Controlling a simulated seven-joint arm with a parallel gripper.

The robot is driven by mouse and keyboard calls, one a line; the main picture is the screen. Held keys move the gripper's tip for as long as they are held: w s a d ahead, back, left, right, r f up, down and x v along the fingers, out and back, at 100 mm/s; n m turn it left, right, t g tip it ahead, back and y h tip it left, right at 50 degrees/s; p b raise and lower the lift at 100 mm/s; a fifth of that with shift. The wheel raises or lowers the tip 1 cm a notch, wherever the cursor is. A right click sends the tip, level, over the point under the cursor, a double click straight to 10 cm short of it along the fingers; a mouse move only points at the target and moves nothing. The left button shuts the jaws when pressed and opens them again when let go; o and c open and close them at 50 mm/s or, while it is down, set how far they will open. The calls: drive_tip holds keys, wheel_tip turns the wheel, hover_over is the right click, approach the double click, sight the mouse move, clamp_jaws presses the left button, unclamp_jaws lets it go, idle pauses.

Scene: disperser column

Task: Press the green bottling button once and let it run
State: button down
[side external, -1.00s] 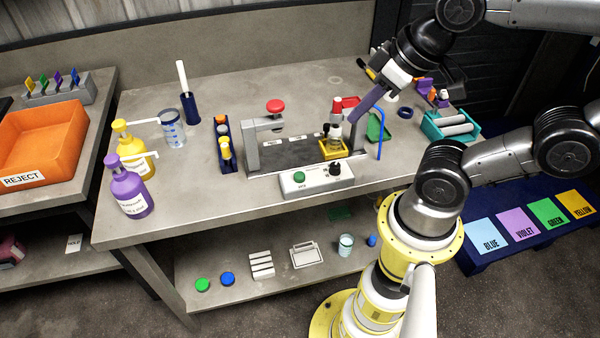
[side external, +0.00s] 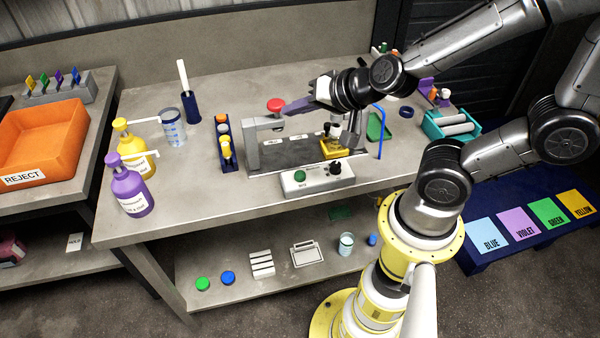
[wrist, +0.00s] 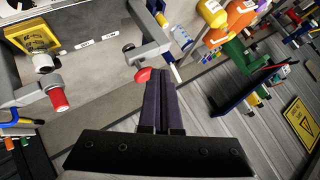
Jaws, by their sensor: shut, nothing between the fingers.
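The green button (side external: 299,175) sits on the left of a white control box (side external: 318,179) at the front of the bench fixture, with a black knob (side external: 335,168) at its right. My gripper (side external: 287,109) is above the fixture, its dark purple fingers shut with nothing between them. The fingertips point left, close beside the red knob (side external: 276,105) on top of the grey press post (side external: 252,152). The wrist view shows the shut fingers (wrist: 158,80) with the red knob (wrist: 142,75) just left of their tips; I cannot tell whether they touch. My fingers are well above the green button.
A yellow holder (side external: 341,152) stands at the fixture's right under my wrist. A blue rack with bottles (side external: 224,150), a beaker (side external: 173,130) and yellow and purple pump bottles (side external: 130,190) stand left. The bench front left of the control box is clear.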

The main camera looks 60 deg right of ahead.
drive_tip(key=g, duration=0.2)
hover_over(303, 177)
wheel_tip(303, 177, down, 6)
drive_tip(key=shift+f+m, duration=0.1)
drive_tip(key=shift+m, duration=0.2)
drive_tip(key=shift+f, duration=0.2)
drive_tip(key=shift+f, duration=4.2)
drive_tip(key=shift+f, duration=0.4)
drive_tip(key=shift+f, duration=0.5)
drive_tip(key=shift+r, duration=0.9)
